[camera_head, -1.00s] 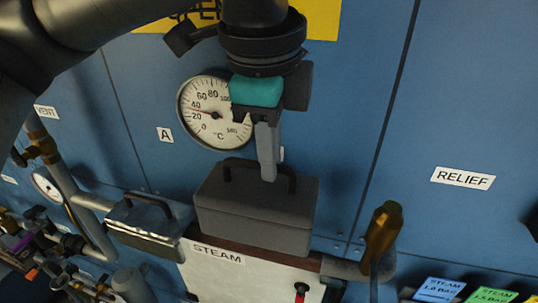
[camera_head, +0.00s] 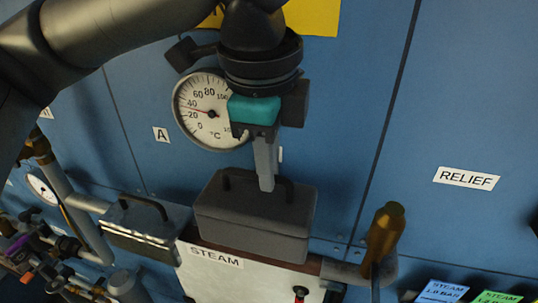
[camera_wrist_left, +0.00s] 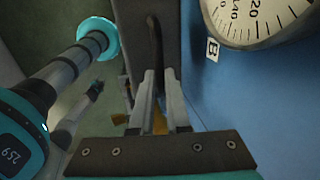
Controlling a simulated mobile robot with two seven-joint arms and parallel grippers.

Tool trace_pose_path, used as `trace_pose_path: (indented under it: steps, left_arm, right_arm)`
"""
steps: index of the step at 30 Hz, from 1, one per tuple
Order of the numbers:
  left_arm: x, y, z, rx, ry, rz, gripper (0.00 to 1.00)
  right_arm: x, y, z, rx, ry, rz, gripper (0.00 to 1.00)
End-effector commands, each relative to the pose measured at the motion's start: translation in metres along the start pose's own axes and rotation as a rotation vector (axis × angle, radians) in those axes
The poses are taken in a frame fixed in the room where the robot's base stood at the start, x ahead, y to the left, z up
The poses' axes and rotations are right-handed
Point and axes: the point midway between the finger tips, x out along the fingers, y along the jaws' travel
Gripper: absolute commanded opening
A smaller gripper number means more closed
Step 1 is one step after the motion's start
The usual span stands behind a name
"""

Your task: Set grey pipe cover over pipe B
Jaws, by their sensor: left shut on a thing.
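The grey pipe cover (camera_head: 253,222) is a dark grey box with a black loop handle on top. My left gripper (camera_head: 266,186) is shut on that handle from above; the wrist view shows the fingers (camera_wrist_left: 160,95) closed around the black handle, with the cover (camera_wrist_left: 130,30) beyond. The cover looks level, just over a reddish-brown horizontal pipe (camera_head: 313,264) above the white STEAM box. Most of that pipe is hidden, and I cannot tell whether the cover touches it. A "B" label (camera_wrist_left: 213,51) shows in the wrist view. My right gripper is not in view.
A shiny metal cover (camera_head: 145,218) with a handle stands close left. A dial gauge (camera_head: 207,109) is on the blue wall behind my gripper. A brass-coloured fitting (camera_head: 384,235) rises on the right. Pipes and small valves crowd the lower left.

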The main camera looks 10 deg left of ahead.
Motion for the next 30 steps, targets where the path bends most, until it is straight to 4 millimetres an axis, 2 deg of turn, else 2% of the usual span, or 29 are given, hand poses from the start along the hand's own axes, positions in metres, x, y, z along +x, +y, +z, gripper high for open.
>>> trace_pose_path:
  steps: [3, 10, 30]
  left_arm:
    - [0.013, 0.003, 0.0, -0.001, 0.0, 0.001, 0.0]
    - [0.026, 0.005, 0.0, -0.001, 0.0, -0.001, 0.0]
    - [0.028, 0.005, 0.0, 0.0, 0.001, -0.001, 0.0]
  right_arm:
    - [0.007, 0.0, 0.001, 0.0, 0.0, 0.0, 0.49]
    - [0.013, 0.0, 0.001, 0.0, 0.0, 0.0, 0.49]
    - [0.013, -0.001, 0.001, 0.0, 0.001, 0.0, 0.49]
